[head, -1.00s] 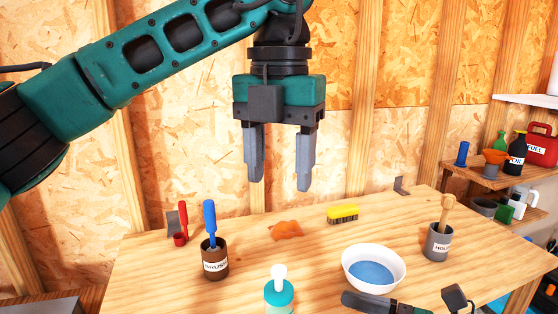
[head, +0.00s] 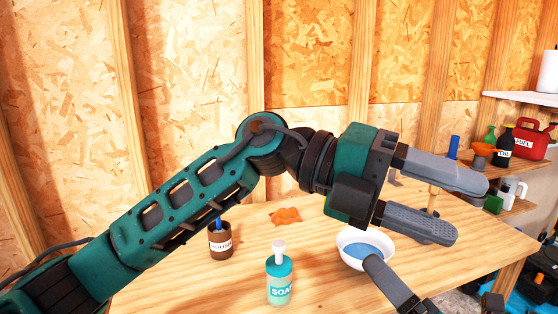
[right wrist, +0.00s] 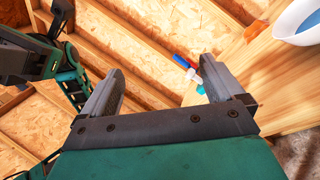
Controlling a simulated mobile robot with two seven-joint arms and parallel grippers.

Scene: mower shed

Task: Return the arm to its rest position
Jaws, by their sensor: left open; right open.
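My left arm reaches in from the left across the bench in the head view. My left gripper (head: 468,211) points right, its two grey fingers apart with nothing between them, above the right part of the bench. My right gripper (right wrist: 160,68) is open and empty in the right wrist view, its fingers wide apart. My left arm also shows at the left of the right wrist view.
On the wooden bench (head: 180,285) stand a soap bottle (head: 280,283), a labelled brown cup (head: 221,242), an orange cloth (head: 286,215) and a white bowl (head: 344,243) with blue inside. A side shelf at right holds a red fuel can (head: 530,140).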

